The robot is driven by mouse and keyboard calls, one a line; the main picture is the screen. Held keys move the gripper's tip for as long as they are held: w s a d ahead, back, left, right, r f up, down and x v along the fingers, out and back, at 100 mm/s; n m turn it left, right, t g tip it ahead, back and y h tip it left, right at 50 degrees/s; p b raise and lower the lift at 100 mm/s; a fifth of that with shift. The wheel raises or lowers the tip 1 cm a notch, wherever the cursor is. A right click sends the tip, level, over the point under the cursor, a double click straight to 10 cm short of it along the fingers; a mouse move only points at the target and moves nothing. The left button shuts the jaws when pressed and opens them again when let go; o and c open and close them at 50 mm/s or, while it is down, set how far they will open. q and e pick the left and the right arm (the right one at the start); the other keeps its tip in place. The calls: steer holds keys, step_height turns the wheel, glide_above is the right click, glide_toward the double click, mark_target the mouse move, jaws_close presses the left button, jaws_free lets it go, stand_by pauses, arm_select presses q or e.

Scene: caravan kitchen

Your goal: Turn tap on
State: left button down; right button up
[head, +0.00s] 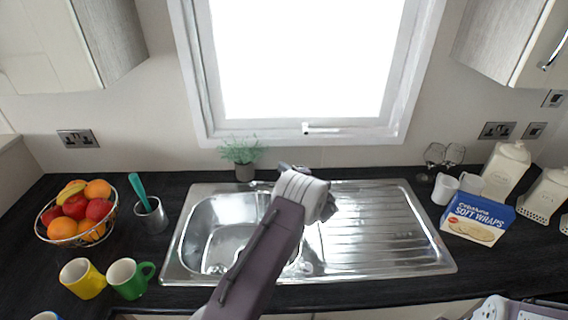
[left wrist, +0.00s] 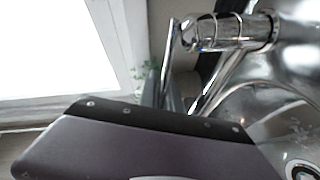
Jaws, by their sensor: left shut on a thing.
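The chrome tap (left wrist: 228,32) shows in the left wrist view, at the top right, with a thin lever and a slim pipe slanting down from its body. In the head view the tap is mostly hidden behind my left wrist. My left gripper (head: 294,172) is at the back edge of the sink, in front of the window, and is shut on the tap. Its fingertips are largely hidden, so the exact part held is unclear. The steel sink (head: 385,225) has its bowl on the left and a ribbed drainer on the right. No running water is visible. My right gripper is not seen.
A potted plant (head: 243,158) stands close behind the sink, left of my gripper. A fruit bowl (head: 50,235), utensil pot (head: 151,216), yellow mug (head: 82,279) and green mug (head: 128,279) stand left. A wraps box (head: 478,218) and white mugs stand right. The drainer is clear.

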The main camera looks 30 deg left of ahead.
arm_select(q)
steer(key=shift+w+d+r+m+p, duration=0.1)
steer(key=shift+w+r+m+p, duration=0.1)
steer(key=shift+r+m+p, duration=0.2)
steer(key=shift+f, duration=0.1)
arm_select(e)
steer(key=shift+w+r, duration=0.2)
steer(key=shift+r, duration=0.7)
arm_select(q)
steer(key=c, duration=1.5)
jaws_free()
steer(key=shift+c, duration=0.2)
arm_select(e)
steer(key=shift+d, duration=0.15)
arm_select(q)
steer(key=b+v, duration=0.1)
steer(key=v, duration=0.8)
steer(key=shift+b, duration=0.4)
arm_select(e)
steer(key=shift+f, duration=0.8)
